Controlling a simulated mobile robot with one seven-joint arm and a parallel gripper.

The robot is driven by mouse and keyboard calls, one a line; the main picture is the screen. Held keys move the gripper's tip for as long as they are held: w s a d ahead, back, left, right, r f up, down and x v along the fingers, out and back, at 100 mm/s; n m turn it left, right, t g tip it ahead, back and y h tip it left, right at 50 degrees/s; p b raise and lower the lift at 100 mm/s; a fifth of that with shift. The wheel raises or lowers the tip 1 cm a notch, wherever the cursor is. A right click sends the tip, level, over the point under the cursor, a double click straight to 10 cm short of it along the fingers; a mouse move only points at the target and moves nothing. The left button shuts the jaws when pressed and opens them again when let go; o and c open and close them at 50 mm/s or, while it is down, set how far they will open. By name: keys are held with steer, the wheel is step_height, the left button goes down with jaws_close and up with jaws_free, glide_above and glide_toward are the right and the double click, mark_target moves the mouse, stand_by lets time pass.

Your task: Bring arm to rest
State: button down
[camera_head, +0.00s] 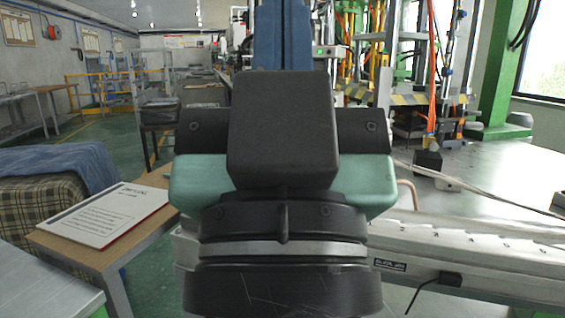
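A large black part of my own arm (283,135) fills the middle of the camera_head view, with teal panels on both sides and a silver band below. It stands upright close to the camera. I cannot make out fingertips, so I cannot tell whether my gripper is open or shut. No held object shows. Two blue upright shapes (281,35) rise behind the black part; I cannot tell whether they belong to the arm.
A wooden table (75,243) with a printed sheet (108,213) stands at left, beside a plaid-covered seat (45,195). A metal worktop (485,180) and a long numbered metal rail (470,238) lie at right. A green-framed machine stands behind. Open green floor shows at left.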

step_height(320, 180, up, 26)
steer(key=p, duration=2.5)
steer(key=shift+f, duration=0.25)
stand_by(4.2)
